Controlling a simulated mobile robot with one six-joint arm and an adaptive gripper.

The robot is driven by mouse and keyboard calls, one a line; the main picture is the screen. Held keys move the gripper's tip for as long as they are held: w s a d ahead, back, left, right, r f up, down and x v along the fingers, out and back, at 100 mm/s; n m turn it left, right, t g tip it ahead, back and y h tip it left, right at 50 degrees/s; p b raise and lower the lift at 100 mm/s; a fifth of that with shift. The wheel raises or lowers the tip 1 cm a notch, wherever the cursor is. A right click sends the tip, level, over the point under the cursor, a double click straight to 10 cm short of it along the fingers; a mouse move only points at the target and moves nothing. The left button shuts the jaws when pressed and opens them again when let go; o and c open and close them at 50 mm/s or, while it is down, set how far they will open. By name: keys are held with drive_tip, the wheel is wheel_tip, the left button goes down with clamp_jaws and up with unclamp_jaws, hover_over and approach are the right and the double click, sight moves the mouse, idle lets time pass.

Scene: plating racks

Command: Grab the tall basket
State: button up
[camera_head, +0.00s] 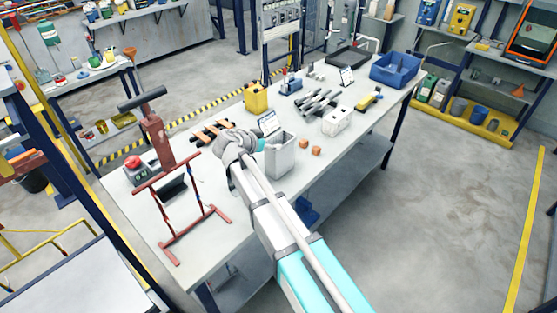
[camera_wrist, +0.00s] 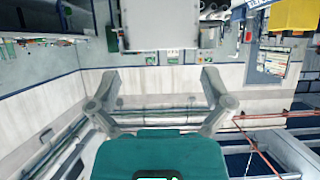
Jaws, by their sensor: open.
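The tall basket looks to be the light grey upright bin (camera_head: 281,156) on the workbench (camera_head: 205,245), in the head view. It stands upright with its open top showing. My arm passes in front of its left side, and my gripper end (camera_head: 236,146) shows just left of its upper part. In the wrist view my gripper (camera_wrist: 161,82) has its two fingers spread wide with nothing held between them. A pale grey box shape (camera_wrist: 158,25) is beyond the fingers at top centre; I cannot tell if it is the basket.
Two small brown blocks (camera_head: 316,149) sit right of the bin. A red-brown frame rack (camera_head: 166,240) stands on the left of the bench. A yellow box (camera_head: 256,97), a white box (camera_head: 336,121) and a blue crate (camera_head: 394,70) stand farther back. Floor at right is clear.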

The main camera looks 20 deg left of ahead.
sight(279, 141)
drive_tip(key=shift+w+d+f, duration=0.15)
drive_tip(key=shift+w+f, duration=0.1)
drive_tip(key=shift+w, duration=0.1)
drive_tip(key=b+x, duration=0.1)
drive_tip(key=x, duration=0.1)
drive_tip(key=b+x, duration=0.1)
drive_tip(key=x, duration=0.1)
drive_tip(key=shift+f, duration=0.25)
drive_tip(key=shift+w+f+b, duration=0.15)
drive_tip(key=shift+w+b, duration=0.25)
drive_tip(key=shift+w, duration=0.1)
drive_tip(key=c, duration=1.1)
drive_tip(key=shift+o, duration=0.2)
drive_tip(key=shift+r, duration=0.25)
